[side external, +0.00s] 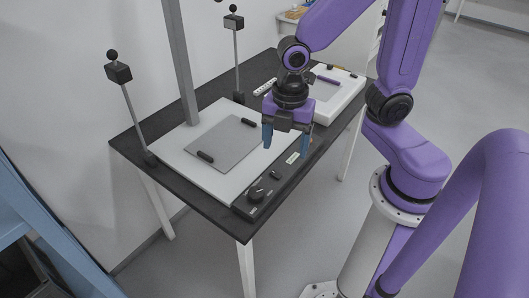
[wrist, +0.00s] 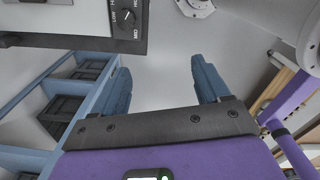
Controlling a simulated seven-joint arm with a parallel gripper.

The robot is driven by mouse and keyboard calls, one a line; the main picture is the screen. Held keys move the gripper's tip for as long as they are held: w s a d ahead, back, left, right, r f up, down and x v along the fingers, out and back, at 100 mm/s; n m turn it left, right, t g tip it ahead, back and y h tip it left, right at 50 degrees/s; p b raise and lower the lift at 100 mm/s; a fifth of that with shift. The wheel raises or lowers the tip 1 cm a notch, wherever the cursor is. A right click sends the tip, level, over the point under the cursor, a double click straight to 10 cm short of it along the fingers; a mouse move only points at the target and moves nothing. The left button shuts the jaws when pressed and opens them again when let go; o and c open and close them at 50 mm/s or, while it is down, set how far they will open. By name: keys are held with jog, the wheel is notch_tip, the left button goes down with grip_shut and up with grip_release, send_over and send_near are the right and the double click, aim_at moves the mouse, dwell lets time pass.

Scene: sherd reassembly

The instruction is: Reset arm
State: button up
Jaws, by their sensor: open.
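My gripper (side external: 285,137) hangs from the purple arm above the right edge of the black table (side external: 227,212), fingers pointing down. Its two blue fingers are apart, with nothing between them. In the wrist view, my gripper (wrist: 160,90) also shows open and empty, with floor visible between and beyond the fingers. No sherds can be made out in either view.
A white board with a grey sheet (side external: 222,143) and two small dark bars lies on the table. A black control box (side external: 257,194) with a knob is at the front edge. A white tray (side external: 338,92) sits behind my gripper. Two posts (side external: 133,115) (side external: 236,55) stand at the left and back.

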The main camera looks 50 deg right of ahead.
jog(key=s+d+r+m, duration=0.2)
jog(key=s+r+m, duration=0.1)
jog(key=s+m, duration=0.5)
jog(key=shift+s+d+r+m, duration=0.3)
jog(key=shift+s+d, duration=0.1)
jog(key=shift+s, duration=0.65)
